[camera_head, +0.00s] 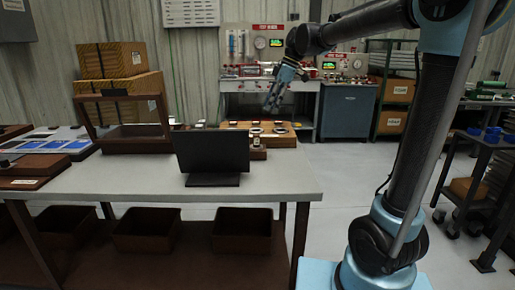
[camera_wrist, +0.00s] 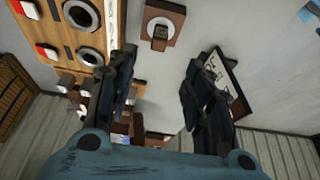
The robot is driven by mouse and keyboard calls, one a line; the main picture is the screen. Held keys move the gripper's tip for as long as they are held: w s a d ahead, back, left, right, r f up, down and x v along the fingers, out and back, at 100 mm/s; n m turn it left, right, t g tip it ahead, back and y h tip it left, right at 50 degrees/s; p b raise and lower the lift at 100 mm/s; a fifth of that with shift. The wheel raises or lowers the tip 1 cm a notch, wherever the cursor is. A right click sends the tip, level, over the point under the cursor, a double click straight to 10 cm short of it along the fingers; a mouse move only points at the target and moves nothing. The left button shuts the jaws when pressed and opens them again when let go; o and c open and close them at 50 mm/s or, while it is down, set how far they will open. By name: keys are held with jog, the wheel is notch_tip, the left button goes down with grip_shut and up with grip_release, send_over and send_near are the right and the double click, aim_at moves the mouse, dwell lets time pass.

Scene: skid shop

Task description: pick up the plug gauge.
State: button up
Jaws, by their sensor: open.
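My gripper (camera_head: 272,105) hangs above the far side of the white-topped table in the head view, fingers downward. In the wrist view my gripper (camera_wrist: 167,58) has its two dark fingers wide apart with nothing between them. A small wooden block (camera_wrist: 175,14) lies beyond the fingertips, bearing a pale round piece with a dark upright end. That piece may be the plug gauge (camera_wrist: 160,31), but I cannot tell for sure. In the head view a small wooden block (camera_head: 257,153) with an upright piece stands just right of the black screen, partly hidden by it.
A wooden board (camera_wrist: 70,22) with several rings and red-and-white blocks lies left of the fingers. The black screen (camera_head: 211,151) stands on the table (camera_head: 270,185). A wooden-framed case (camera_head: 133,136) and stacked boxes (camera_head: 112,60) are at left. The table's right front is bare.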

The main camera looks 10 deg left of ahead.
send_near(256, 137)
jog(key=f, duration=0.1)
jog(key=a+f, duration=0.1)
jog(key=f, duration=0.3)
jog(key=shift+w+a, duration=0.3)
jog(key=shift+w, duration=0.1)
jog(key=shift+x, duration=2.65)
jog(key=shift+w+a, duration=0.1)
jog(key=shift+a, duration=0.1)
grip_shut()
